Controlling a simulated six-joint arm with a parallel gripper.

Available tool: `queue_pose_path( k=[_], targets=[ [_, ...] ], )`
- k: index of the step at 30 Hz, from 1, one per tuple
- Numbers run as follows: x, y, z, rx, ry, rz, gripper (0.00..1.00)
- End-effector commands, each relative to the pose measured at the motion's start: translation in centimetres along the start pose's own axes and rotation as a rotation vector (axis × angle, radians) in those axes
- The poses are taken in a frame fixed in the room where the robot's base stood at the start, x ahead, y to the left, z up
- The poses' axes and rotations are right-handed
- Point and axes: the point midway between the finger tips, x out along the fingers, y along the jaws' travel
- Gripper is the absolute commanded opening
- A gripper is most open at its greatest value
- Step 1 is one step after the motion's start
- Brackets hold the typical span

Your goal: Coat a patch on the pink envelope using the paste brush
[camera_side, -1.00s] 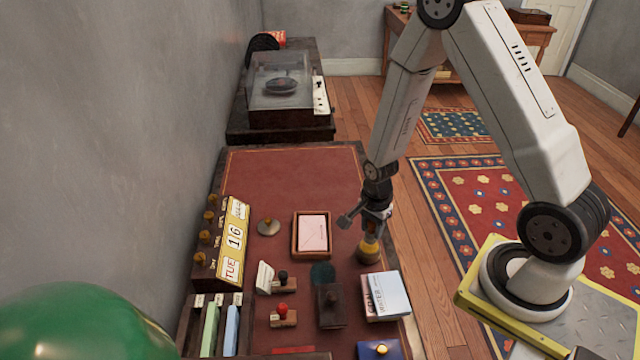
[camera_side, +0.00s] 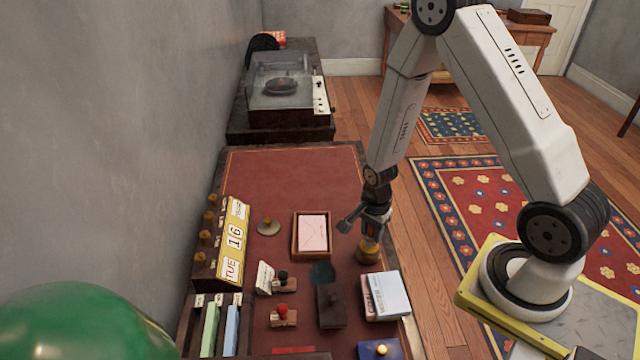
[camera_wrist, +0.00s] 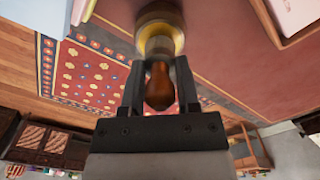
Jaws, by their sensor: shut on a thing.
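The pink envelope (camera_side: 313,230) lies flat in a shallow wooden tray (camera_side: 296,240) on the red desk top. My gripper (camera_side: 371,232) is to the right of the tray, pointing down over a small round paste pot (camera_side: 367,254). In the wrist view, my gripper (camera_wrist: 160,85) is shut on the brown wooden handle of the paste brush (camera_wrist: 158,88). The pot (camera_wrist: 160,28), blurred and with a yellow band, is just beyond the handle. The brush's bristle end is hidden, and I cannot tell how deep it sits in the pot.
Stacked booklets (camera_side: 384,297), a dark wooden block (camera_side: 330,306), stamps (camera_side: 283,317) and a day calendar (camera_side: 233,240) crowd the near and left desk. A round metal piece (camera_side: 268,227) is left of the tray. The far desk top (camera_side: 295,175) is clear.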

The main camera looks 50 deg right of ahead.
Motion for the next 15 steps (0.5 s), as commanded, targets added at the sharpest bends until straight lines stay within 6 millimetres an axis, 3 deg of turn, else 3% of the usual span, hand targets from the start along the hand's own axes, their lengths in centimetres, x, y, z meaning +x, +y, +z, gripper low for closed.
queue_pose_path(
  k=[15],
  targets=[
    [0.36, -0.01, 0.0, 0.0, 0.0, 0.0, 0.0]
  ],
)
